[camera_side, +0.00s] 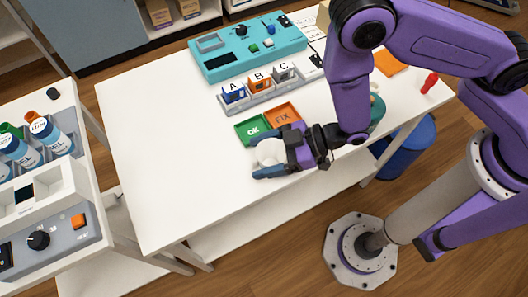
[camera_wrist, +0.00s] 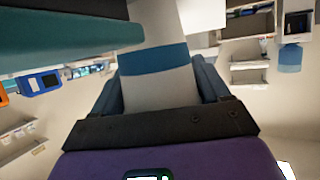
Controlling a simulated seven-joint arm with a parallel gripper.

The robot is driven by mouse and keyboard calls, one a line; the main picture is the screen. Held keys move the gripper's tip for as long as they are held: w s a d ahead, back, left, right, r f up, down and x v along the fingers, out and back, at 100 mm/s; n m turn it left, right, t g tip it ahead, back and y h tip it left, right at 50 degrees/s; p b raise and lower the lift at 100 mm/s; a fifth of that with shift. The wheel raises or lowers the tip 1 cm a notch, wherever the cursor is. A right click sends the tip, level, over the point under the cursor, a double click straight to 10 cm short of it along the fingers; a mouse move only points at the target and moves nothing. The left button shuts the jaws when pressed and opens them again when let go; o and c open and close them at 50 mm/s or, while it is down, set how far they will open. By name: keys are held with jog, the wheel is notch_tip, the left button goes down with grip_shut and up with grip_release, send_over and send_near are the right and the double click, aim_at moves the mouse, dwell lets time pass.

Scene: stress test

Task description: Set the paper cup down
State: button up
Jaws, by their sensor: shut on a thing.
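The paper cup (camera_side: 270,152) is white and sits between the fingers of my gripper (camera_side: 274,157) in the side view, over the white table near its front edge. In the wrist view the cup (camera_wrist: 158,80) shows as a white body with a blue band, between the two blue-grey fingers of my gripper (camera_wrist: 160,92). My gripper is shut on the cup. The fingers hide part of the cup in the side view. I cannot tell whether its base touches the table.
Green OK (camera_side: 252,129) and orange FIX (camera_side: 283,117) trays lie just behind the cup. Behind them stand a rack (camera_side: 262,92) of A, B and C bins and a teal device (camera_side: 247,50). A red object (camera_side: 430,82) is at right. The left of the table (camera_side: 160,150) is clear.

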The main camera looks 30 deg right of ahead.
jog(key=o, duration=1)
jog(key=shift+d+r, duration=0.15)
jog(key=v, duration=1.1)
jog(key=shift+s+d, duration=0.2)
jog(key=shift+d, duration=0.05)
jog(key=shift+r, duration=0.1)
